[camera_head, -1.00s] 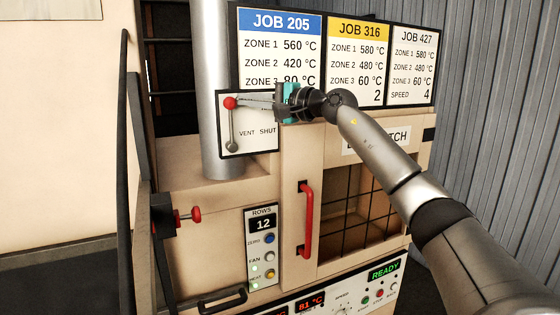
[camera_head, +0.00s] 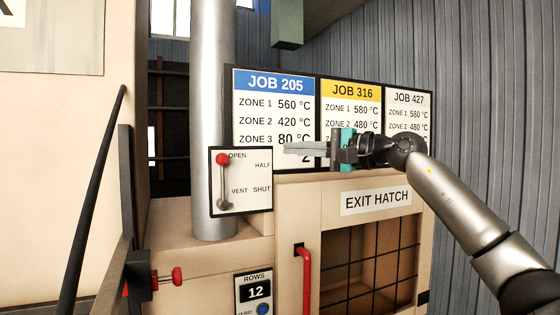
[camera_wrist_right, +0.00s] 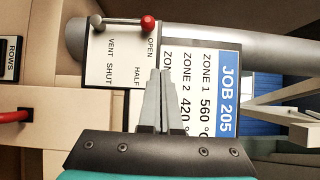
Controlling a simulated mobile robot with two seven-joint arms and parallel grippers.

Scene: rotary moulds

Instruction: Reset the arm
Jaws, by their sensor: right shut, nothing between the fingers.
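My right gripper (camera_head: 290,148) is shut and empty. Its fingers point left in the head view, in front of the lower part of the JOB 205 card (camera_head: 276,84). A lever with a red knob (camera_head: 222,159) stands on a white panel (camera_head: 252,200) marked OPEN, HALF, VENT and SHUT, with the knob up beside OPEN. The fingertips are apart from the knob, to its right. In the right wrist view the shut fingers (camera_wrist_right: 158,75) show in front of the panel and card, and the red knob (camera_wrist_right: 147,22) is clear of them. My left gripper is not in view.
A steel pipe (camera_head: 213,100) rises behind the lever panel. Below my right arm are the EXIT HATCH label (camera_head: 376,200), a barred window and a red handle (camera_head: 305,285). A red-knobbed fitting (camera_head: 177,276) sticks out at lower left. A ROWS display (camera_head: 257,291) reads 12.

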